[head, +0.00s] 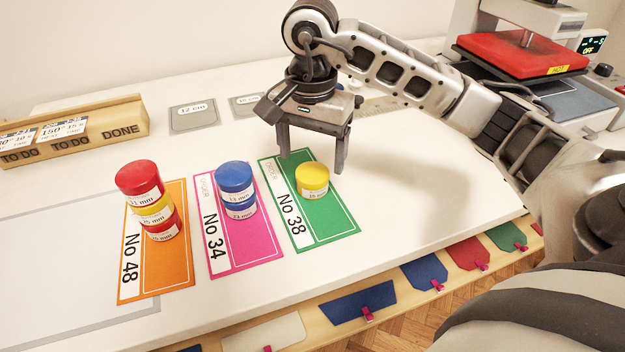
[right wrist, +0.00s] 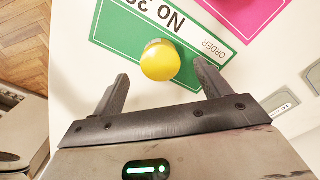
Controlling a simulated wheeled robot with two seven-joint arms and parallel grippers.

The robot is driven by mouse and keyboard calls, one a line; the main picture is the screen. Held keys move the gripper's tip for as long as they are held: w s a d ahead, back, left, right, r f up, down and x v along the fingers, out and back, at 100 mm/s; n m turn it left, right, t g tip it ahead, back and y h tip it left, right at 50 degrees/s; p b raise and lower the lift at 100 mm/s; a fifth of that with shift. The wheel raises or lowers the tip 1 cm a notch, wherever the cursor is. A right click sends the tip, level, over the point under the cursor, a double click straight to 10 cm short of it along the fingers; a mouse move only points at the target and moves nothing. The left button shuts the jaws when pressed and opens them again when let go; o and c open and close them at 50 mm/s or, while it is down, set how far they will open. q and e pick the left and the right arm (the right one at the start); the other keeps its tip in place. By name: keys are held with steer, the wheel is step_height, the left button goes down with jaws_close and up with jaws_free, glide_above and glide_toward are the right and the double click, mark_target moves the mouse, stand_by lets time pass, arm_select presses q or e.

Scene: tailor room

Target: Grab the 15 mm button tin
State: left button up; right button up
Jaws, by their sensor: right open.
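A yellow tin (head: 312,179) stands on the green No 38 card (head: 338,226); its label is small and looks like 15 or 18 mm. It also shows in the right wrist view (right wrist: 160,60), at the mouth of the jaws. My right gripper (head: 311,163) is open and points down, just behind and above the yellow tin, with nothing between its fingers. A red, yellow and red stack of tins (head: 140,180) stands on the orange No 48 card (head: 155,280). Two blue tins (head: 235,180) are stacked on the pink No 34 card (head: 245,245). My left gripper is not in view.
A wooden TO DO/DONE rack (head: 75,135) stands at the back left. Grey size cards (head: 192,118) lie behind the order cards. A red heat press (head: 520,52) stands at the back right. Coloured fabric pieces (head: 358,303) hang along the front edge. The white table right of the green card is clear.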

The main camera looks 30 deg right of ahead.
mark_target(312, 172)
step_height(312, 172, down, 5)
steer(key=shift+w+d+f+p, duration=0.1)
steer(key=shift+d+p, duration=0.05)
steer(key=shift+p, duration=0.3)
steer(key=c, duration=1.1)
